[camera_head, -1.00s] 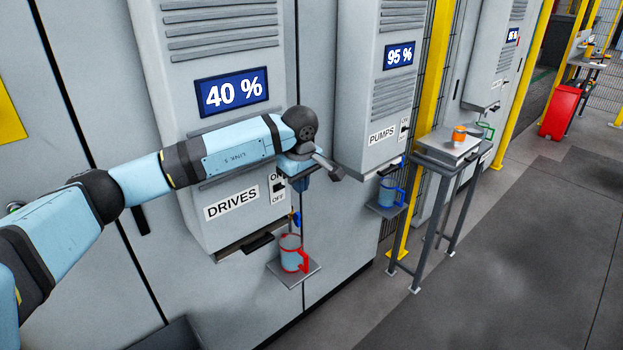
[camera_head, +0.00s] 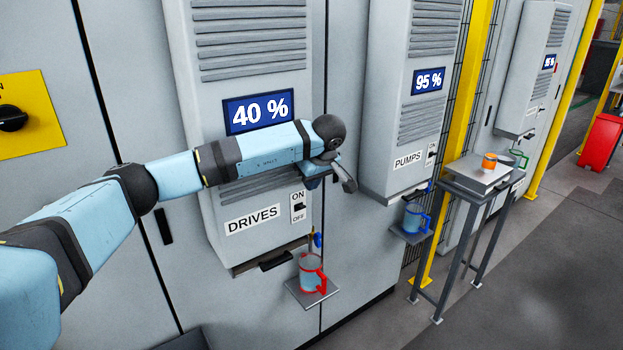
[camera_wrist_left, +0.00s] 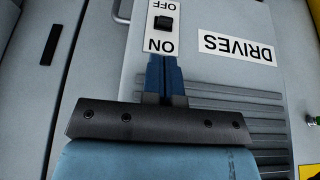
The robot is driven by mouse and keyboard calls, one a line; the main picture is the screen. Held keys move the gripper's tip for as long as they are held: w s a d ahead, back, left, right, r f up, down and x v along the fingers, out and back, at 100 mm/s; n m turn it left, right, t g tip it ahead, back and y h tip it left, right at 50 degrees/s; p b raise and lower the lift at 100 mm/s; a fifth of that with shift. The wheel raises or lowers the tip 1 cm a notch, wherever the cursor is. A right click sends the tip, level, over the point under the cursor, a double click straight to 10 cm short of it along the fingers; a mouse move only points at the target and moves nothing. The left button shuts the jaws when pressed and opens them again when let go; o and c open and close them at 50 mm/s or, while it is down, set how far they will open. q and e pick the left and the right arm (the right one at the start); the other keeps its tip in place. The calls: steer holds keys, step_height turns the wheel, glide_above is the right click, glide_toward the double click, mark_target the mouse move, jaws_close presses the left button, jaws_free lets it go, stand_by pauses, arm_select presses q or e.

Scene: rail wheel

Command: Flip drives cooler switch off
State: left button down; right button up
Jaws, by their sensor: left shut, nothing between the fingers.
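The drives cooler switch (camera_head: 299,206) is a small dark rocker on a white plate, ON above and OFF below, right of the DRIVES label (camera_head: 252,219). Its rocker position is too small to tell. My left gripper (camera_head: 314,181) is just above and to the right of the switch in the head view, partly hidden by its own wrist. In the left wrist view the scene is upside down. There the blue fingers (camera_wrist_left: 164,60) are shut and empty, tips at the edge of the ON lettering, in line with the switch (camera_wrist_left: 165,23). My right gripper is not in view.
The drives cooler's display (camera_head: 259,111) reads 40 %. Below the cooler, a red-trimmed cup (camera_head: 311,272) stands on a small shelf (camera_head: 322,293). To the right are the pumps cooler (camera_head: 402,120), a blue-trimmed cup (camera_head: 412,217) and a metal stand (camera_head: 478,178).

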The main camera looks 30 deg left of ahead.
mark_target(302, 205)
arm_select(q)
steer(key=p+x, duration=0.1)
steer(key=x, duration=0.4)
steer(key=shift+a+f, duration=0.15)
steer(key=shift+f, duration=0.2)
steer(key=shift+w+a+f, duration=0.1)
steer(key=shift+a+f, duration=0.1)
steer(key=shift+f, duration=0.3)
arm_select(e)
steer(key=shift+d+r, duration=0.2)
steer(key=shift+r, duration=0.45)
arm_select(q)
steer(key=shift+a+f, duration=0.1)
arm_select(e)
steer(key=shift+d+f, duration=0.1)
